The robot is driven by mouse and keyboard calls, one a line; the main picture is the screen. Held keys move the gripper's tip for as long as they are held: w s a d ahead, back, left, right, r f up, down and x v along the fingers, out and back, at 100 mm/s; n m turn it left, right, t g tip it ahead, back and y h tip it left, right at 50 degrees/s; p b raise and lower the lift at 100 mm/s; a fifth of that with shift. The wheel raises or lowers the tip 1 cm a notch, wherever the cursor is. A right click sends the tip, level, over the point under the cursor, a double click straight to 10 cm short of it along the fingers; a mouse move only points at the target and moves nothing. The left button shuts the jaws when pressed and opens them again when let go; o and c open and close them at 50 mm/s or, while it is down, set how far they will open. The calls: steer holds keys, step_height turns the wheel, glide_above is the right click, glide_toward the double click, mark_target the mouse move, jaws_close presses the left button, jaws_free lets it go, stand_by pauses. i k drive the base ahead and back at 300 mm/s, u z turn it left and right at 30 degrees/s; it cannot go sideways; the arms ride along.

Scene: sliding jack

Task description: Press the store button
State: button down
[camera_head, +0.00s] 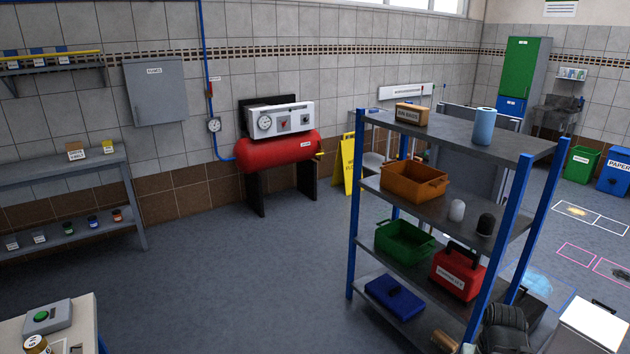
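A grey box with a round green button (41,316) sits on a light-topped table at the bottom left. Its label is too small to read, so I cannot tell if it is the store button. A white control panel (279,121) with a gauge and knobs stands above a red tank (278,151) by the back wall. No button marked "store" can be read on it. My gripper is not in view.
A blue-post shelf rack (455,213) with bins stands right of centre. A yellow floor sign (347,164) stands behind it. A grey shelf bench (62,174) lines the left wall. The floor (235,270) between is clear.

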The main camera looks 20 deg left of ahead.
mark_target(41, 315)
steer(key=i, duration=0.8)
steer(key=u, duration=1.05)
steer(key=i, duration=1.85)
steer(key=u, duration=4.25)
